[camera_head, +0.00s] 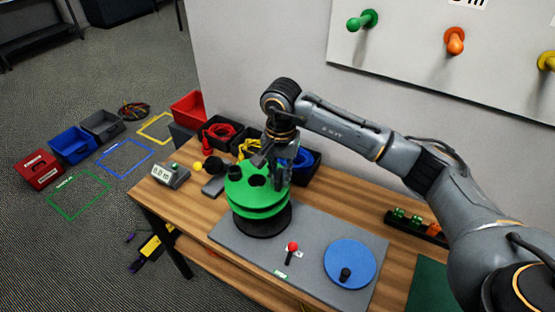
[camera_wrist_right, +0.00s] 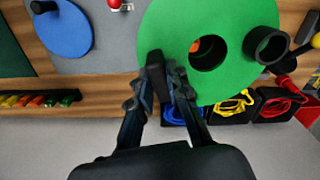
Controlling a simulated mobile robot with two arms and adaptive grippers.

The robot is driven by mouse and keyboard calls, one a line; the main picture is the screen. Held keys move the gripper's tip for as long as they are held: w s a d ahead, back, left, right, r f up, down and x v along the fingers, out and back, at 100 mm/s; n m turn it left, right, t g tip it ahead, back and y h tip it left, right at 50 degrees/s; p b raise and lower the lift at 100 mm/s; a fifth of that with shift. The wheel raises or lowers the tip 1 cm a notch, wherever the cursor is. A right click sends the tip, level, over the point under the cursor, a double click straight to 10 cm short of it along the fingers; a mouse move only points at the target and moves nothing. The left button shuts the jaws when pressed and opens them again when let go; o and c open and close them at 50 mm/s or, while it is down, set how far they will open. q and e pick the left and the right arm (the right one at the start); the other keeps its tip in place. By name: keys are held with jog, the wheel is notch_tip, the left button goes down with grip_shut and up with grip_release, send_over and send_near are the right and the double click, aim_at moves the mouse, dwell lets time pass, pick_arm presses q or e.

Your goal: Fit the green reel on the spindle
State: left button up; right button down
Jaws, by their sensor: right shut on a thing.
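The green reel (camera_head: 262,199) has two flanges, a dark centre hole and a black cylindrical knob on top. It stands roughly level over a round black base (camera_head: 262,224) on a grey board. The right wrist view shows the fingers (camera_wrist_right: 168,82) at the edge of the green reel (camera_wrist_right: 180,30). A small orange spot shows inside the reel's hole there. The spindle's shaft is hidden, so I cannot tell how far the reel sits on it. My left gripper is not in view.
The grey board (camera_head: 225,238) also bears a red-knobbed lever (camera_head: 292,248) and a blue disc (camera_head: 352,262) with a black knob. Bins of red, yellow and blue cable stand behind the reel. A display box (camera_head: 170,174) is at left. A pegboard hangs on the wall.

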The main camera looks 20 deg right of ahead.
jog(key=shift+w+d+m, duration=0.3)
jog(key=shift+w+m, duration=0.15)
jog(key=shift+m, duration=0.05)
jog(key=shift+w+d+f+p, duration=0.1)
jog(key=shift+w+d+p, duration=0.1)
jog(key=shift+p, duration=0.1)
jog(key=shift+d+f+m, duration=0.1)
jog(key=shift+f+m, duration=0.1)
jog(key=shift+m, duration=0.1)
jog(key=shift+f+b, duration=0.35)
jog(key=shift+f, duration=0.4)
jog(key=shift+f+b, duration=0.3)
jog(key=shift+f, duration=0.55)
pick_arm(q)
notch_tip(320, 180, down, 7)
jog(key=b, duration=0.6)
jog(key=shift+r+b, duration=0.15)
jog(key=shift+b, duration=0.25)
pick_arm(e)
notch_tip(320, 180, down, 7)
jog(key=shift+f, duration=0.1)
jog(key=c, duration=1.2)
grip_release()
